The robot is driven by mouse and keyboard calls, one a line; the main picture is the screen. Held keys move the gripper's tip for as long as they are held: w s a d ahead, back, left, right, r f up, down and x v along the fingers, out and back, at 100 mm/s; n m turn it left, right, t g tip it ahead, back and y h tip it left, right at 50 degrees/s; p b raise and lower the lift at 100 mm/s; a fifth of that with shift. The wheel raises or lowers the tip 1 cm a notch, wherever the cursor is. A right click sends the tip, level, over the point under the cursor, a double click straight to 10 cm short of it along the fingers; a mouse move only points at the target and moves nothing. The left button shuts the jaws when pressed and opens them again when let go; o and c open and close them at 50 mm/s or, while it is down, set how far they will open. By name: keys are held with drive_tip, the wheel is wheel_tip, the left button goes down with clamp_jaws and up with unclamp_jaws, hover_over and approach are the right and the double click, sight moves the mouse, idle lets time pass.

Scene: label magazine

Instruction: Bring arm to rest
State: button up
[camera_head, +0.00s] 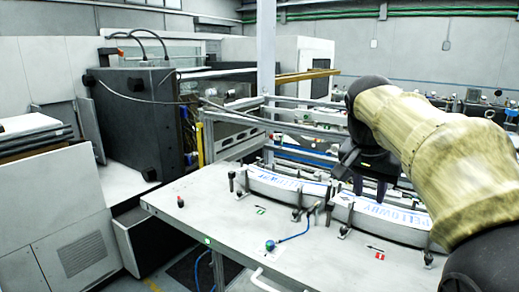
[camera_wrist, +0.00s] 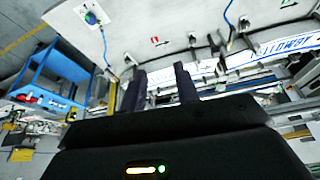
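My arm reaches in from the right in the head view, in a tan sleeve with black joints. My gripper (camera_head: 371,190) points down above the label magazine, over the back of the right label stack (camera_head: 385,218). In the wrist view my gripper (camera_wrist: 160,72) has its two dark fingers apart, with nothing visible between them. The right stack is white with blue lettering. A similar left stack (camera_head: 285,188) lies beside it, farther back. Both rest between black posts on the grey table (camera_head: 225,220).
A blue knob with a cable (camera_head: 270,245) stands on the table's front part. Metal rails (camera_head: 315,130) run behind the stacks. A large dark machine housing (camera_head: 135,120) stands at the left. A blue cart (camera_wrist: 62,65) shows in the wrist view. The table's left part is mostly clear.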

drive_tip(key=s+a+f+n+y, duration=0.1)
drive_tip(key=a+f+n, duration=0.1)
drive_tip(key=f, duration=0.6)
drive_tip(key=a+f+n+y, duration=0.1)
drive_tip(key=a+f+n, duration=0.1)
drive_tip(key=f, duration=0.6)
drive_tip(key=s+a+f+n, duration=0.3)
drive_tip(key=s+f, duration=0.8)
drive_tip(key=f, duration=0.4)
drive_tip(key=shift+s+n+g+y, duration=0.35)
drive_tip(key=shift+n+g+y, duration=0.05)
drive_tip(key=shift+n, duration=0.1)
